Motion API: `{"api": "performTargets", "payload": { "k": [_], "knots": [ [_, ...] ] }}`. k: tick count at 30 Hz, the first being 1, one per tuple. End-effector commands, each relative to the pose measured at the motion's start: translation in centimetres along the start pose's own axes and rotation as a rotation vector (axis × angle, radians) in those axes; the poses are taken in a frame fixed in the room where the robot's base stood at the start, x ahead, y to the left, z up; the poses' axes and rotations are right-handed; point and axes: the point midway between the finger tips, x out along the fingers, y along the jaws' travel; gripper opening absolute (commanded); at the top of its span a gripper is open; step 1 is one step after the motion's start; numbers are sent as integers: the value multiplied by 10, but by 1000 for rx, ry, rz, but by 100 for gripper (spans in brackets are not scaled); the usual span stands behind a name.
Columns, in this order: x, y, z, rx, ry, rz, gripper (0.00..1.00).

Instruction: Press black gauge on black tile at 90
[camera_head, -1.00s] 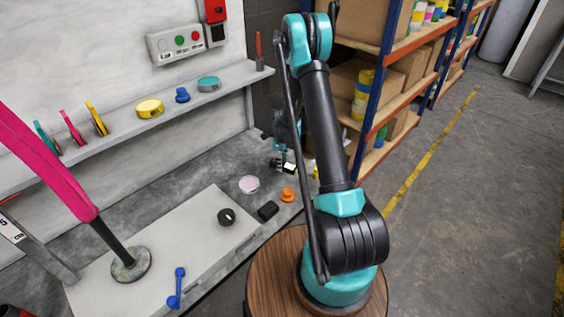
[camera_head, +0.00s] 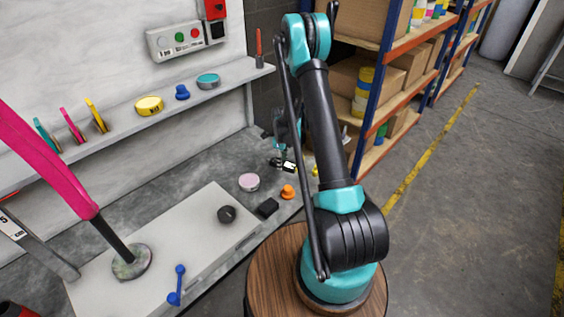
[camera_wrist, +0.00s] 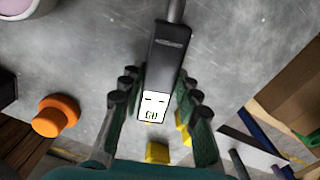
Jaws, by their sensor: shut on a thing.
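My gripper (camera_wrist: 158,100) is shut on the black gauge (camera_wrist: 168,55), a slim black body with a white display and a metal rod at its far end. In the wrist view the gauge lies between the green-lined fingers, with its rod pointing to the top edge. In the head view the gauge's white display (camera_head: 289,166) shows small behind my arm, above the bench's far end. The black tile (camera_head: 267,207) is a small dark square on the bench, nearer the camera than the gripper. Its dark edge shows at the left of the wrist view (camera_wrist: 6,78). The gauge is apart from the tile.
An orange knob-shaped piece (camera_head: 288,192) and a pink disc (camera_head: 249,182) lie close to the tile. A round black piece (camera_head: 227,214) and a blue handle (camera_head: 177,286) are on the pale plate (camera_head: 200,225). A shelving rack (camera_head: 368,100) stands behind my arm.

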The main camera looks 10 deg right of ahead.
Motion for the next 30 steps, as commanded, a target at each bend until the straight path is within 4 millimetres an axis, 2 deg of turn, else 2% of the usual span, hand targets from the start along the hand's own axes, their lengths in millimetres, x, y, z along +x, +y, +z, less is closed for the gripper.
{"api": "performTargets", "payload": {
  "k": [2, 3, 9, 20, 26, 30],
  "knots": [
    [2, 0, 0, 0, 0, 0, 0],
    [2, 0, 0, 0, 0, 0, 34],
    [2, 0, 0, 0, 0, 0, 56],
    [-3, 0, 0, 0, 0, 0, 56],
    [-28, 0, 0, 0, 0, 0, 56],
    [-56, 0, 0, 0, 0, 0, 56]
  ]
}}
